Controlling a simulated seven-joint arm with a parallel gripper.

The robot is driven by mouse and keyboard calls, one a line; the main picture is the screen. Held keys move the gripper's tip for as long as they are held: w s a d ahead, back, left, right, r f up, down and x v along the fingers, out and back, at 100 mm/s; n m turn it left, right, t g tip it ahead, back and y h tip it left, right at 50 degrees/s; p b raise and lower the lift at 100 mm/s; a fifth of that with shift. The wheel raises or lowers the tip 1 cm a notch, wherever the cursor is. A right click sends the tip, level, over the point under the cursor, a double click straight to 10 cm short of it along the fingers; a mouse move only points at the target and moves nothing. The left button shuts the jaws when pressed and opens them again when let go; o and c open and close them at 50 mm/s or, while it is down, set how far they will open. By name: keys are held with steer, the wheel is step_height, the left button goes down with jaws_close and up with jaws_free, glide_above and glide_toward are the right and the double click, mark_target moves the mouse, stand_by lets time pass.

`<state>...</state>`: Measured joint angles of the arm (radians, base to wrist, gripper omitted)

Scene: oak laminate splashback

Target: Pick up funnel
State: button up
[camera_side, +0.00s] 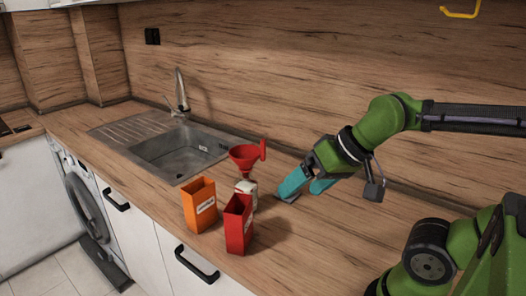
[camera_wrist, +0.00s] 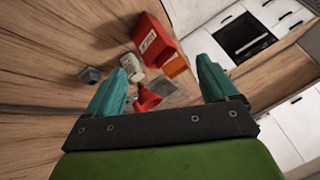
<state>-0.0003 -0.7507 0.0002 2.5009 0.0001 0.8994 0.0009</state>
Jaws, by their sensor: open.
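The red funnel (camera_side: 247,158) has a wide cone and a side tab, and shows mouth up in the side view. Its lower end meets a white container (camera_side: 246,190) with a label; whether it sits inside the opening I cannot tell. In the wrist view the funnel (camera_wrist: 146,97) shows between my fingers, nearer the left one, with the white container (camera_wrist: 134,66) beyond it. My gripper (camera_side: 298,187), with teal fingers, is open and empty, to the right of the funnel and apart from it. Its fingers also show in the wrist view (camera_wrist: 163,68).
A red open-topped box (camera_side: 238,228) and an orange one (camera_side: 199,206) stand close in front of the white container. A small dark grey object (camera_wrist: 92,74) lies near my gripper. The sink (camera_side: 178,150) and tap (camera_side: 180,95) are behind left. The wooden counter is clear at right.

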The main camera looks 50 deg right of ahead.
steer(key=c, duration=0.6)
steer(key=shift+o, duration=0.2)
steer(key=w+d+f+m+h, duration=0.1)
steer(key=w+d+f+h, duration=0.15)
steer(key=d, duration=0.65)
steer(key=w+d+f+m+h, duration=0.1)
steer(key=d+f+h, duration=0.2)
steer(key=d, duration=0.7)
steer(key=w+d+f+m+h, duration=0.1)
steer(key=w+d+f+h, duration=0.15)
steer(key=d, duration=0.65)
steer(key=n+t+y, duration=0.9)
steer(key=n+y, duration=0.3)
steer(key=y, duration=0.1)
glide_toward(261, 147)
steer(key=shift+m, duration=0.3)
steer(key=x, duration=0.8)
steer(key=d+x, duration=0.1)
steer(key=x, duration=0.3)
steer(key=shift+w+f, duration=0.25)
steer(key=shift+f, duration=0.05)
